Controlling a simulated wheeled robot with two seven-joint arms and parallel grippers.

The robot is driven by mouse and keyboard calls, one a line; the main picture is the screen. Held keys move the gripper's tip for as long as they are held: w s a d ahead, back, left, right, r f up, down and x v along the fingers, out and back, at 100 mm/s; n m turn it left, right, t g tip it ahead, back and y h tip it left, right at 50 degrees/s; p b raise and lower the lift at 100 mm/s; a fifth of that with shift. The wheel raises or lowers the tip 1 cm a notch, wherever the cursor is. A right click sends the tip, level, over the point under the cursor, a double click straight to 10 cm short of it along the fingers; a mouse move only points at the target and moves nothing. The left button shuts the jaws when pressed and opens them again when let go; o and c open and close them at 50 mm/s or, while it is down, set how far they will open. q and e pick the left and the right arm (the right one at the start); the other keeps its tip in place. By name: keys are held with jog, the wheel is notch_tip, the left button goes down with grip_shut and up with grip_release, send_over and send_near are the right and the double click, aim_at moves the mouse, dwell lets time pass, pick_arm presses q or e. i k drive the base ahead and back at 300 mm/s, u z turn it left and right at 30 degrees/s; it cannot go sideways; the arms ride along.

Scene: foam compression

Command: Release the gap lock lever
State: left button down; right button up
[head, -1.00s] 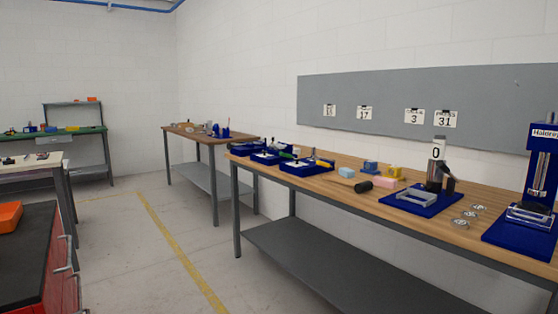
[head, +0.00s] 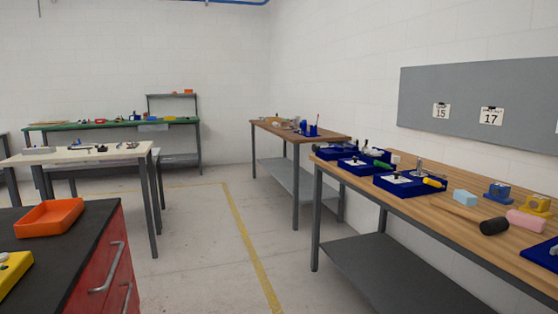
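I cannot make out a gap lock lever in the head view. At the right edge, a corner of a blue base plate (head: 546,254) shows on the long wooden bench (head: 430,212); whatever stands on it is out of frame. Near it on the bench lie a pink block (head: 526,221), a black cylinder (head: 494,226), a light blue block (head: 465,198), a blue piece (head: 499,190) and a yellow piece (head: 535,205). Neither of my grippers is in view.
Several blue trays, one nearest me (head: 410,187), line the bench's far end. A red cabinet (head: 90,270) with a black top and an orange tray (head: 50,217) stands at left. Open floor (head: 205,255) with a yellow line lies between. Other tables stand behind.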

aim_at(378, 163)
jog(key=u, duration=0.4)
jog(key=i, duration=1.95)
jog(key=z, duration=0.95)
jog(key=i, duration=1.05)
jog(key=z, duration=1.25)
jog(key=i, duration=0.2)
jog(key=z, duration=0.3)
